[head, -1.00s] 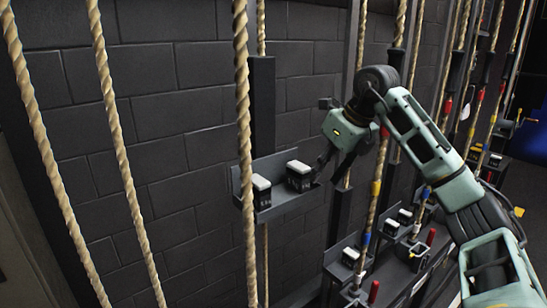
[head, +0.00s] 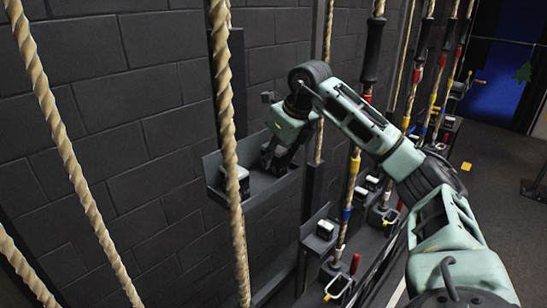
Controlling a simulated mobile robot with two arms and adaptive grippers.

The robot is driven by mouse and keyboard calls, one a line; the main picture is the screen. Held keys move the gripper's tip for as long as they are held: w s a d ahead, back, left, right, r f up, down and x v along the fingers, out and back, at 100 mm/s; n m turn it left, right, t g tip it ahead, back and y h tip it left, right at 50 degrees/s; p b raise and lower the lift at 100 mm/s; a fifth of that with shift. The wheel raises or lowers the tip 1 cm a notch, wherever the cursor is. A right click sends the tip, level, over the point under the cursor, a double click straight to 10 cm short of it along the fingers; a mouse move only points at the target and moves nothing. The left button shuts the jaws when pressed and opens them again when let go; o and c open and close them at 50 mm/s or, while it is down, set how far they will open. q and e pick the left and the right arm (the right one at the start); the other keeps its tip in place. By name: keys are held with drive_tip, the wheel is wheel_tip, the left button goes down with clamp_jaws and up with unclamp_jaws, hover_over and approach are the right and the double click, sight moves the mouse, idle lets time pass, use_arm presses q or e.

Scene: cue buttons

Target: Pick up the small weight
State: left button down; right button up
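A grey wall shelf (head: 262,187) holds a small dark block with a white top (head: 237,176) at its left end, partly behind a rope. It looks like one of the weights. My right gripper (head: 274,158) reaches over the right part of the shelf, fingers pointing down. The second white-topped block seen there earlier is now hidden at or behind the fingers. I cannot tell whether the fingers touch or hold it. My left gripper is not in view.
A thick rope (head: 230,130) hangs just in front of the shelf, with more ropes (head: 65,150) to the left. A lower rack (head: 318,242) carries several similar blocks and red-handled levers. A dark brick wall (head: 160,130) stands behind. Open floor (head: 500,220) lies right.

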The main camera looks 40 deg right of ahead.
drive_tip(key=shift+f, duration=0.3)
drive_tip(key=c, duration=0.8)
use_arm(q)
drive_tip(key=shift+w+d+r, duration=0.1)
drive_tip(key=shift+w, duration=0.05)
use_arm(e)
clamp_jaws()
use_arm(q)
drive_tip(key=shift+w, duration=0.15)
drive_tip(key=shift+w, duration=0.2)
use_arm(e)
drive_tip(key=shift+w+r, duration=0.15)
drive_tip(key=shift+r, duration=0.05)
